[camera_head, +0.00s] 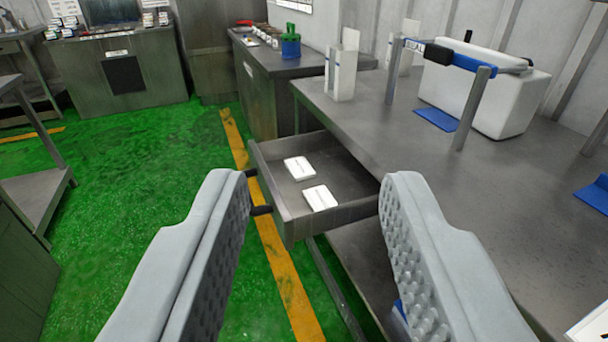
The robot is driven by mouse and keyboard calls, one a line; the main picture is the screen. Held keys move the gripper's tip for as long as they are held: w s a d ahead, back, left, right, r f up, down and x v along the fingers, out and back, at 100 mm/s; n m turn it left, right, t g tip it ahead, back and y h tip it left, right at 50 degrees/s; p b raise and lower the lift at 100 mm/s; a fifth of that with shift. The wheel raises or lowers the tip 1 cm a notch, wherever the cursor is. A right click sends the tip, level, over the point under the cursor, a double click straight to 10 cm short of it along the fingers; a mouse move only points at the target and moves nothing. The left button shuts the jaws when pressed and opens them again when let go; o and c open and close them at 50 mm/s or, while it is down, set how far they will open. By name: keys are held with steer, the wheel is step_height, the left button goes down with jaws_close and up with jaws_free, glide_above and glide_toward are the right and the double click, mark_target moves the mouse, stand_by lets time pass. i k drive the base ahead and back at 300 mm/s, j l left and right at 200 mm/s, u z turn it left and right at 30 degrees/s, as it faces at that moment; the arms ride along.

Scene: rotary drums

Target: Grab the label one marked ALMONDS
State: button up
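Two white labels lie flat inside an open drawer (290,222) of the metal workbench. The far label (299,168) is toward the upper left of the drawer floor, and the near label (320,198) is below it to the right. Each has a faint dark line of print, too small to read, so I cannot tell which is marked ALMONDS. My gripper (318,190) is open and empty, with its two grey studded fingers wide apart. The drawer shows beyond and between the fingertips, and the fingers do not touch the labels.
The workbench top (440,165) on the right carries a white box (510,95), a metal frame with a blue bar (465,62) and a white stand (341,72). Another cabinet (262,95) stands behind. The green floor (130,190) on the left is clear.

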mark_target(299, 168)
steer(key=i+l+u, duration=0.1)
steer(key=i, duration=0.35)
steer(key=i+l, duration=0.15)
steer(key=i, duration=0.3)
steer(key=j+u, duration=0.05)
